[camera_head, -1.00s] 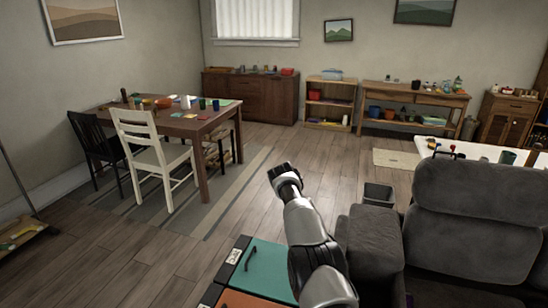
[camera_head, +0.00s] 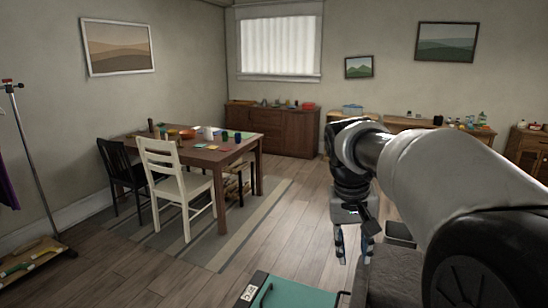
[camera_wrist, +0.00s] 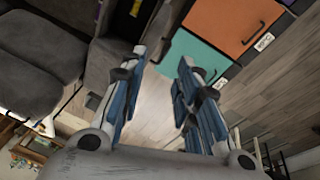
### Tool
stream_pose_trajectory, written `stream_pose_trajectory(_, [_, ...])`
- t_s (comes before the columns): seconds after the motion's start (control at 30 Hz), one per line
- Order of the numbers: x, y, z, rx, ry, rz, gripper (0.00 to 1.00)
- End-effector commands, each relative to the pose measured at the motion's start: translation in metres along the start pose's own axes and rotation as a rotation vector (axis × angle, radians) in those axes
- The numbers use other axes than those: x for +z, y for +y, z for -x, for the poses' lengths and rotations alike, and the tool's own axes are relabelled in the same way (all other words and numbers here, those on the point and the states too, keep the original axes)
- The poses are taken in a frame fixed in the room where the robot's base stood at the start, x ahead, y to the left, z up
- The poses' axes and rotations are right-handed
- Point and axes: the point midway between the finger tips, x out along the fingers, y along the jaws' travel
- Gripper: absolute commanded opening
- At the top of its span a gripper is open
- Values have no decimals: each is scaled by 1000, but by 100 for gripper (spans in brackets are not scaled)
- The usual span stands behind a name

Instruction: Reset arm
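My gripper (camera_head: 355,246) hangs pointing down at the right of centre in the head view, with my arm raised and bent above it. Its two blue-and-grey fingers are apart with nothing between them. In the wrist view my gripper (camera_wrist: 160,75) also shows spread fingers, with bare wooden floor visible through the gap. It touches nothing that I can see.
A grey sofa (camera_wrist: 40,60) is close by. A dining table (camera_head: 214,152) with chairs stands left. Open floor (camera_head: 290,225) lies between.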

Motion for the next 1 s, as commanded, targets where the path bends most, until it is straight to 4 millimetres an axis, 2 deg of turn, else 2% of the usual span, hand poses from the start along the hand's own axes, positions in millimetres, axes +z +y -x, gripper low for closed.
stream_pose_trajectory(0.03, [18,3,10,-14,17,6,30])
stream_pose_trajectory(0.1, [41,6,19,-33,38,17,30])
stream_pose_trajectory(0.3, [112,10,32,-86,101,45,30])
stream_pose_trajectory(0.47, [170,11,28,-124,153,66,30])
stream_pose_trajectory(0.6, [218,10,15,-152,199,80,30])
stream_pose_trajectory(0.7, [244,9,3,-167,225,88,30])
stream_pose_trajectory(0.8, [262,7,-6,-177,244,93,30])
stream_pose_trajectory(1.0, [274,5,-15,-185,258,97,30])
